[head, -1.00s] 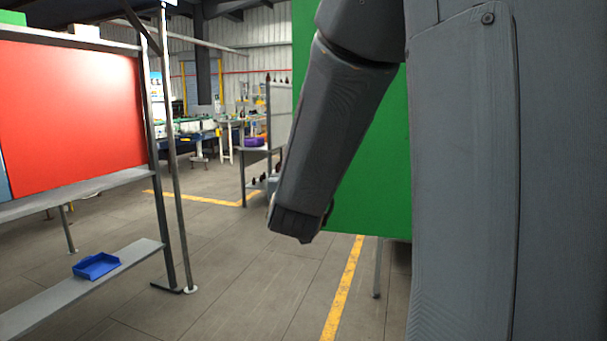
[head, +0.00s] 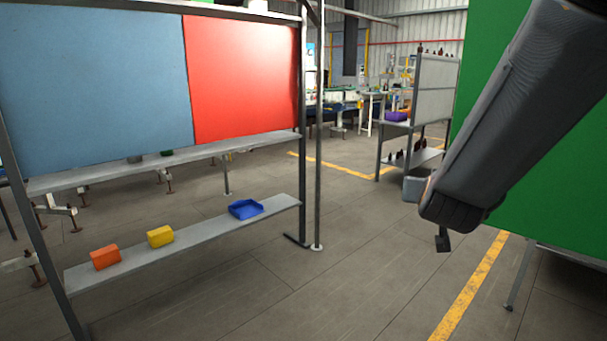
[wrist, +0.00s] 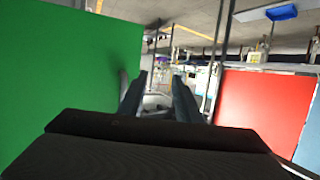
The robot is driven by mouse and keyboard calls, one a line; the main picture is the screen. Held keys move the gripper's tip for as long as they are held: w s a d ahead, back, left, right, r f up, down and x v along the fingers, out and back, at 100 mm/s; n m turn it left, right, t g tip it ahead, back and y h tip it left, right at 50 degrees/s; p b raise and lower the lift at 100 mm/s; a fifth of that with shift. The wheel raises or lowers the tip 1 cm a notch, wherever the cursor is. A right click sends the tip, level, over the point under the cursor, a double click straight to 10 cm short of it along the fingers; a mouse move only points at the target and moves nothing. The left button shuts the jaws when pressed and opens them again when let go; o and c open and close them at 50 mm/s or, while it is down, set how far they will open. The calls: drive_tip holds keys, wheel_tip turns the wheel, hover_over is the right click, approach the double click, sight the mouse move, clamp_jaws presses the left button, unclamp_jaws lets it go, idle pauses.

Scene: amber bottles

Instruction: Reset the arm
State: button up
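My arm hangs down at the right of the head view, in front of a green panel (head: 535,130). My gripper is mostly hidden behind the arm link there; a small dark part shows below it. In the wrist view, which looks upside down, the two fingers of my gripper (wrist: 159,92) stand apart. No held object can be made out between them, only pale grey background. Small dark bottles (head: 397,157) stand on the lower shelf of a distant rack, well away from my gripper.
A rack with a blue panel (head: 90,85) and a red panel (head: 243,75) stands at left. Its low shelf holds an orange box (head: 104,257), a yellow box (head: 160,236) and a blue tray (head: 245,209). A grey bin (head: 413,189) is farther back. The middle floor is clear.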

drive_tip(key=s+a+f+n+g+y, duration=0.25)
drive_tip(key=a+f, duration=0.35)
drive_tip(key=f, duration=0.3)
drive_tip(key=s+a+f+g+y, duration=0.1)
drive_tip(key=s+a+f+g, duration=0.1)
drive_tip(key=s, duration=0.4)
drive_tip(key=s+a+f+n+g, duration=0.1)
drive_tip(key=s+a+f+g, duration=0.1)
drive_tip(key=s+f+g, duration=0.3)
drive_tip(key=s+a+f+n+g+y, duration=0.1)
drive_tip(key=s+f+g, duration=0.2)
drive_tip(key=s, duration=0.5)
drive_tip(key=shift+s+a+f+y, duration=0.3)
drive_tip(key=shift+s+a+y, duration=0.05)
drive_tip(key=shift+s+a, duration=0.05)
